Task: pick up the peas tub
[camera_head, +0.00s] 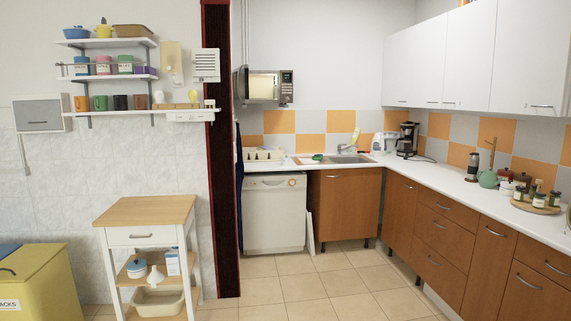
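I cannot pick out the peas tub for certain, as the labels are too small to read. Several labelled tubs stand on the middle wall shelf at the upper left: a blue tub (81,66), a pink tub (103,65) and a green tub (125,65). Neither of my grippers is in view.
A wooden-topped trolley (146,211) stands below the shelves, with a yellow bin (40,280) to its left. A dark red post (221,150) separates this wall from the kitchen. The white counter (452,182) holds a coffee maker (407,139). The tiled floor (285,290) is clear in the middle.

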